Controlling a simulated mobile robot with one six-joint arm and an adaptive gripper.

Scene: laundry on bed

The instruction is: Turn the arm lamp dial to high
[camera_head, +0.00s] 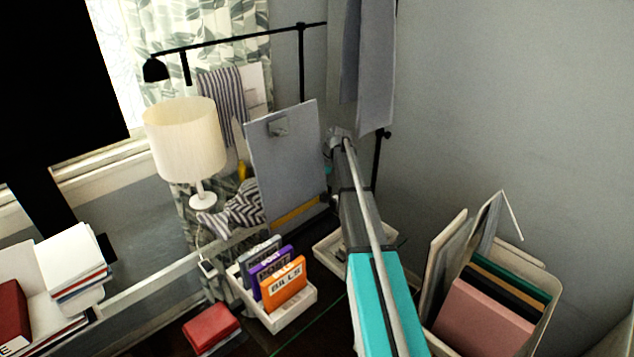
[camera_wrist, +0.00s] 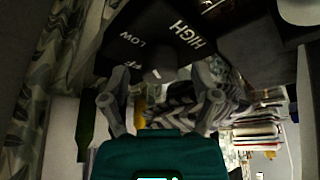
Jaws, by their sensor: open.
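The arm lamp (camera_head: 240,38) is black, with a long boom and a small shade at the upper left in the head view. In the wrist view, a dark control box (camera_wrist: 143,35) carries the words OFF, LOW and HIGH. The lamp dial (camera_wrist: 159,74), a dark knob, sits below these words; which one it points to is unclear. My gripper (camera_wrist: 160,103) is open and empty, with one finger on each side of the dial in the picture. I see no contact with the dial. In the head view the dial is not visible, and my arm covers part of that area.
A white table lamp (camera_head: 185,140) and a grey clipboard (camera_head: 287,165) stand left of my arm. A white bin (camera_head: 290,318) with boxed files is nearer. A bin of folders (camera_head: 540,325) stands at right. Grey cloth (camera_head: 376,75) hangs above my arm's end.

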